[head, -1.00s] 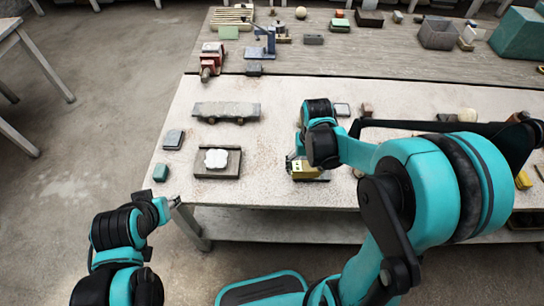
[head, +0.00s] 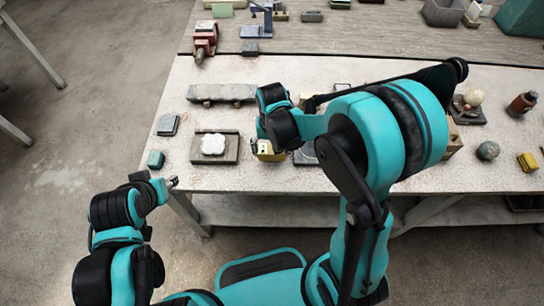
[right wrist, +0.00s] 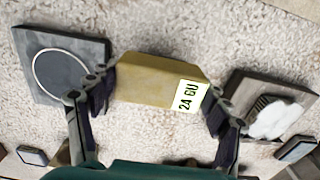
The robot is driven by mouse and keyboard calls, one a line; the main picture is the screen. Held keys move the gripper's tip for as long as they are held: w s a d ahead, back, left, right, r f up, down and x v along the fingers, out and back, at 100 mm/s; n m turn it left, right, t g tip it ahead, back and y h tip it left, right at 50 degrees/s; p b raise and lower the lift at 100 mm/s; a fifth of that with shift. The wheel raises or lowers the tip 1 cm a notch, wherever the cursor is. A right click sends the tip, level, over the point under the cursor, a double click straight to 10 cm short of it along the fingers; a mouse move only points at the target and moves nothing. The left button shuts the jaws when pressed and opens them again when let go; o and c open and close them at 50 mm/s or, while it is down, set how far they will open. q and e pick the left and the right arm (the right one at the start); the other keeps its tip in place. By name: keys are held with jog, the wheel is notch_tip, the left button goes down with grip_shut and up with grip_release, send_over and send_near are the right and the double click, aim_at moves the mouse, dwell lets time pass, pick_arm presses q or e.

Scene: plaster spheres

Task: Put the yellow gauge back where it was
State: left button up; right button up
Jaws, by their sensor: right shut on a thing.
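The yellow gauge (head: 266,152) is a small block with a white label reading "24 GU", seen closely in the right wrist view (right wrist: 150,82). My right gripper (right wrist: 158,90) is shut on it, one finger at each side. A grey square plate with a ring marking (head: 306,156) lies just right of the gauge in the head view and on the left in the wrist view (right wrist: 88,50). I cannot tell whether the gauge touches the table. My left gripper (head: 172,183) is off the table's front left edge, too small to read its fingers.
A board with a white plaster piece (head: 230,152) lies left of the gauge. A long grey slab (head: 222,92) lies behind it. A greenish ball (head: 488,150) and a yellow block (head: 527,162) are at right.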

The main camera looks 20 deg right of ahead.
aim_at(272, 156)
notch_tip(272, 156, down, 4)
jog(key=shift+r+b, duration=0.25)
jog(key=shift+b, duration=0.3)
jog(key=shift+r, duration=0.1)
jog(key=shift+f, duration=0.2)
jog(key=o, duration=1)
jog(key=shift+r, duration=0.1)
